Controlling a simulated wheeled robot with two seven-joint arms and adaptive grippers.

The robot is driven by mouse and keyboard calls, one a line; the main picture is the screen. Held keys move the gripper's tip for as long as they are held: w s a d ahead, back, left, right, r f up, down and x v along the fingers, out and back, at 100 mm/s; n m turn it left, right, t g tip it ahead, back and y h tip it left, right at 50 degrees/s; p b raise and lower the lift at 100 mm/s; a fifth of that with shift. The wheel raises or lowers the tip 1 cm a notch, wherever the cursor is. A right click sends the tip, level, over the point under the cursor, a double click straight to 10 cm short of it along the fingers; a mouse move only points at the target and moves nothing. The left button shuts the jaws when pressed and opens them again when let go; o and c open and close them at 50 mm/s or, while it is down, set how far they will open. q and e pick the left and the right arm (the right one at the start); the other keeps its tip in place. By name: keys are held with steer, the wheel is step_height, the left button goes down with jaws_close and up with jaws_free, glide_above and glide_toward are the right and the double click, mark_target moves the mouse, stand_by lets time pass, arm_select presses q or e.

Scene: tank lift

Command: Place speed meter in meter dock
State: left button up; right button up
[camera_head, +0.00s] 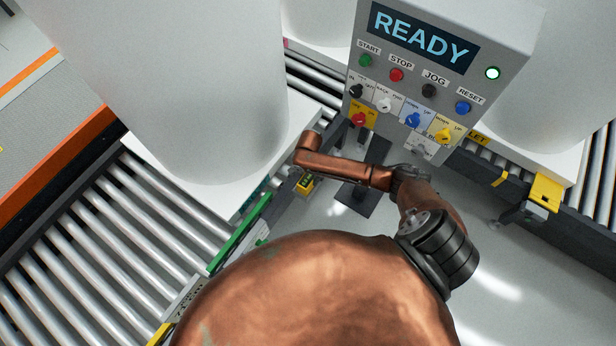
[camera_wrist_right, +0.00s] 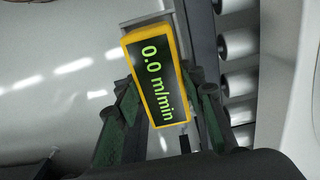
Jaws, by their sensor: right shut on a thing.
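The speed meter (camera_wrist_right: 154,70) is a yellow-framed block with a dark face reading "0.0 m/min". It sits slightly tilted between the two dark green fingers of my right gripper (camera_wrist_right: 167,100), which is shut on it. In the head view the small yellow meter (camera_head: 305,184) shows beside the left conveyor's inner edge, at the end of my copper right arm, whose gripper is mostly hidden there. A grey plate (camera_wrist_right: 142,19) shows behind the meter's upper end; I cannot tell whether it is the meter dock or whether it touches the meter. My left gripper is not in view.
A grey control panel (camera_head: 440,60) reading "READY" stands beyond my arm, with buttons and coloured switches. Roller conveyors run at left (camera_head: 100,240) and right (camera_head: 597,190). A large white tank (camera_head: 200,80) stands on the left one. Bare floor (camera_head: 510,260) lies between them.

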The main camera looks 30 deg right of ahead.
mark_target(309, 177)
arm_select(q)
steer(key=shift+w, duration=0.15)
arm_select(e)
steer(key=shift+r, duration=0.2)
steer(key=shift+f, duration=0.1)
steer(key=o, duration=1.4)
steer(key=shift+f, duration=0.1)
steer(key=shift+c, duration=0.2)
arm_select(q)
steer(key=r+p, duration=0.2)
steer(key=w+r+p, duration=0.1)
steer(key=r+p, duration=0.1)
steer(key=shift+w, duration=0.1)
arm_select(e)
step_height(309, 177, up, 12)
